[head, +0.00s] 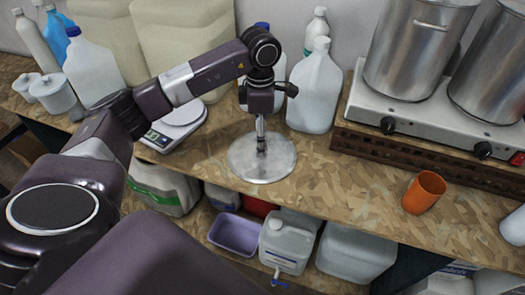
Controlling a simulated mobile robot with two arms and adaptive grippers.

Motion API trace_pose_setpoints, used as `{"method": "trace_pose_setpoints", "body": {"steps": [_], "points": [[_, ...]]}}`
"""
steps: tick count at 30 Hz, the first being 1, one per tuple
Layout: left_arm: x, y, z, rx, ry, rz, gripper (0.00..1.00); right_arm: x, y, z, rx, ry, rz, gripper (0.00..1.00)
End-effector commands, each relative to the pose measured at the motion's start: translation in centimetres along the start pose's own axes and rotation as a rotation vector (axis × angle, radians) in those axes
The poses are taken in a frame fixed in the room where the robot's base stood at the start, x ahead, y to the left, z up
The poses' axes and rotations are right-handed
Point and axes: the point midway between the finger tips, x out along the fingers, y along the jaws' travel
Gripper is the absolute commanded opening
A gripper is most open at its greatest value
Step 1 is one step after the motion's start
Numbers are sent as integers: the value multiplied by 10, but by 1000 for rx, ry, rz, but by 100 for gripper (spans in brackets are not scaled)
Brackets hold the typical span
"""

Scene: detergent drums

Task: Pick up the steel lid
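The steel lid (280,165) is a round, flat, shiny grey disc. It appears to lie flat on the wood-chip-board worktop, near its front edge. My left gripper (261,142) comes down from above, with its narrow fingertips at the middle of the lid. The fingertips hide the lid's centre, where a handle may be. They overlap in this view, so I cannot tell whether they are open or shut on it. My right gripper is not in view.
Steel pots (415,55) stand on a hot plate (400,112) at the right. An orange cup (424,192) is right of the lid. White jugs (315,90) stand behind it, and a scale (178,122) is at its left. Canisters and a purple tub (235,235) sit below.

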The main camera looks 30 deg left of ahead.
Motion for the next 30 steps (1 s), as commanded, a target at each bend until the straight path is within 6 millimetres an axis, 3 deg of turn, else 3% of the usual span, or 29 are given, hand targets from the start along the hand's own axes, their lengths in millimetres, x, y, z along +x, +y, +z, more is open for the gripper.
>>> {"method": "trace_pose_setpoints", "body": {"steps": [4, 9, 18, 30], "points": [[16, 0, 2, 0, 2, -6, 77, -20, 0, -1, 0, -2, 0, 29], [41, 1, 3, 1, 0, -4, 77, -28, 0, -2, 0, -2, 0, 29], [49, 2, 4, 1, -2, -1, 77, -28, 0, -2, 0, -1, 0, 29], [49, 2, 4, 1, -2, -1, 34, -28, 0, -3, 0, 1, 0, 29]]}}
